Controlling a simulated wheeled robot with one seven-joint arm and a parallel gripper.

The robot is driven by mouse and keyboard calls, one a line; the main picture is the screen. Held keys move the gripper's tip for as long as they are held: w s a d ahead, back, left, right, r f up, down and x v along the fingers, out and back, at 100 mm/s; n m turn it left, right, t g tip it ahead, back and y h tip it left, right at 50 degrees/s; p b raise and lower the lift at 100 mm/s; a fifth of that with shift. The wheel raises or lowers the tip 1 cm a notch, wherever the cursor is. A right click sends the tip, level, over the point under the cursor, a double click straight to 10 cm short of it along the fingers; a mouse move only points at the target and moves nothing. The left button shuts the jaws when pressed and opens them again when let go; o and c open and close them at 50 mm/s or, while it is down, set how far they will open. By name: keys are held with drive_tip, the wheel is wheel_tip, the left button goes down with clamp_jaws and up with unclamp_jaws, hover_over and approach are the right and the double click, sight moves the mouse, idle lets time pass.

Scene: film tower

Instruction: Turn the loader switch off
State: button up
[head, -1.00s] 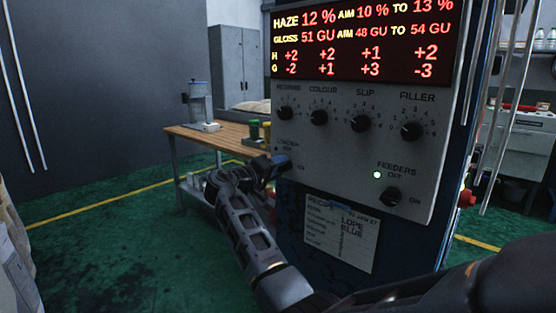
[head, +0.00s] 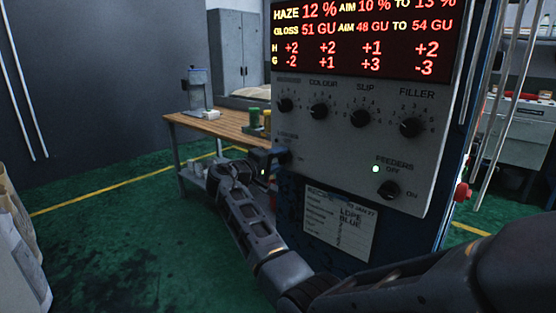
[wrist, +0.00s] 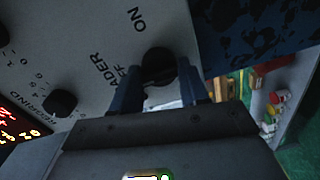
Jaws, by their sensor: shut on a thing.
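The loader switch is a black round knob (wrist: 158,66) on the grey control panel (wrist: 100,35), with LOADER, OFF and ON lettering beside it in the wrist view. My gripper (wrist: 157,80) has one finger on each side of the knob and is shut on it. I cannot tell which mark the knob points to. In the head view my gripper (head: 272,160) is at the panel's lower left corner and hides the loader knob; part of its label shows above.
The feeders switch (head: 388,190), with a lit green lamp, is at the panel's lower right. Several dials, including the filler dial (head: 410,127), line the panel above, under a red display (head: 365,40). A wooden workbench (head: 215,124) stands behind my gripper on the left.

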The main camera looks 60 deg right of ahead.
drive_tip(key=o, duration=1)
drive_tip(key=shift+a, duration=0.1)
drive_tip(key=v, duration=0.7)
drive_tip(key=shift+a+b, duration=0.3)
drive_tip(key=shift+b, duration=0.1)
